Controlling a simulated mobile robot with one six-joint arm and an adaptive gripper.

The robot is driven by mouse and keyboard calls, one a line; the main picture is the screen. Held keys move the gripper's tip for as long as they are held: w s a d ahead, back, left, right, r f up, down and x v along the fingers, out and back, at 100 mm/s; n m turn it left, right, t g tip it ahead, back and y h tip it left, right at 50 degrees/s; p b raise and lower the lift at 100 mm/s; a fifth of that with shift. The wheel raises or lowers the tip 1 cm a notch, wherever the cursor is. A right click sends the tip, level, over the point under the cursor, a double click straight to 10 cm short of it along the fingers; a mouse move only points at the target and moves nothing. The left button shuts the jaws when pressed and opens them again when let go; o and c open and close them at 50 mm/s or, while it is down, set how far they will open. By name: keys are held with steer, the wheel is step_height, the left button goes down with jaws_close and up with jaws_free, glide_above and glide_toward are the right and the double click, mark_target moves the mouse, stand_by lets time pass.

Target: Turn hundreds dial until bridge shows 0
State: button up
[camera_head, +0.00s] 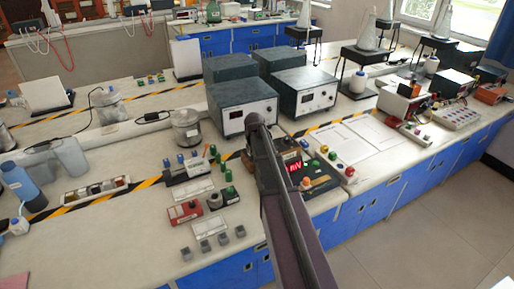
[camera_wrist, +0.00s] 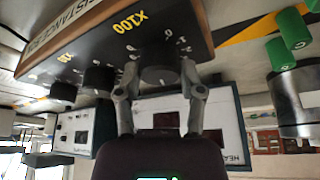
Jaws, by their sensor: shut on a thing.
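The resistance box (camera_wrist: 95,40) fills the upper wrist view. It has a dark panel with a wooden edge and yellow lettering, including "X100". The hundreds dial (camera_wrist: 160,76) is a black knob beside that mark, with pale numerals around it. My gripper (camera_wrist: 161,92) is shut on this dial, one finger on each side. The dial's pointer setting cannot be read. In the head view my arm hides most of the box and the gripper tips. A unit with a lit red display (camera_head: 294,167), apparently the bridge, stands right of my arm; its reading is too small to be sure of.
Other black knobs (camera_wrist: 98,80) sit along the panel close to my gripper. Grey instrument boxes (camera_head: 243,105) stand behind my arm. Paper sheets (camera_head: 365,145) lie on the bench to the right.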

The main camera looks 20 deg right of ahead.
stand_by(0.4)
steer(key=o, duration=1.2)
steer(key=shift+c, duration=0.2)
